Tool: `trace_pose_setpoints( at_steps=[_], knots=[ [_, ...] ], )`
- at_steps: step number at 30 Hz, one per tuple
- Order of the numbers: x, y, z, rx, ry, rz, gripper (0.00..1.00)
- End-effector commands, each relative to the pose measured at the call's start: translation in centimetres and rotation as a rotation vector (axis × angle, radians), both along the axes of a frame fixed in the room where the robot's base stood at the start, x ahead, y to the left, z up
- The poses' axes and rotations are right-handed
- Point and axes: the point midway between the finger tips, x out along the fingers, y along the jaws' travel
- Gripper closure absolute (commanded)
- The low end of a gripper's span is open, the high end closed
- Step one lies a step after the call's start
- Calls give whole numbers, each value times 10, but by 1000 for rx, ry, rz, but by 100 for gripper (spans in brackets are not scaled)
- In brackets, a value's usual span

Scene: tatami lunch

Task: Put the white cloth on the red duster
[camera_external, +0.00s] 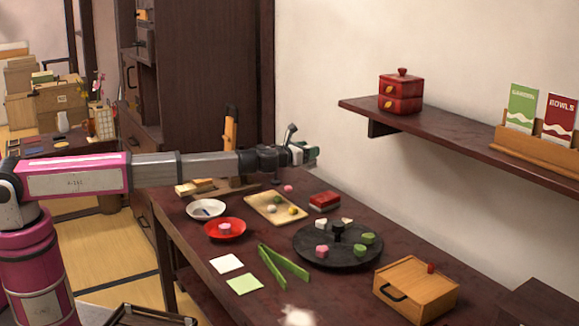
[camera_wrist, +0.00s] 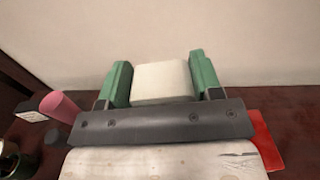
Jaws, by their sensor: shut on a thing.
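My gripper (camera_external: 304,155) is raised above the far side of the dark red table. In the wrist view its green fingers (camera_wrist: 160,78) are shut on a thick, pale white piece (camera_wrist: 162,82), which I take for the white cloth. The red duster (camera_external: 325,200), a small red block, lies on the table below and slightly right of my gripper. A red thing at the right of the wrist view (camera_wrist: 267,140), partly hidden by my gripper body, is probably this duster. The held cloth is apart from the duster.
A round dark tray (camera_external: 338,262) with sweets, a wooden board (camera_external: 262,210), a red plate (camera_external: 238,234), a white bowl (camera_external: 206,209), green tongs (camera_external: 283,268) and a wooden box (camera_external: 416,288) share the table. A wall shelf (camera_external: 440,138) juts out at right.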

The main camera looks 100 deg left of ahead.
Motion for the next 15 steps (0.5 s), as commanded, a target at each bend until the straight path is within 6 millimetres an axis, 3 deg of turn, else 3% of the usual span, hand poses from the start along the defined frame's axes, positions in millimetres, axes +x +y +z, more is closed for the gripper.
trace_pose_setpoints(
  at_steps=[7,15],
  knots=[
    [-11,-19,37,8,-8,166,64],
    [-16,-34,50,-3,2,278,64]
  ],
)
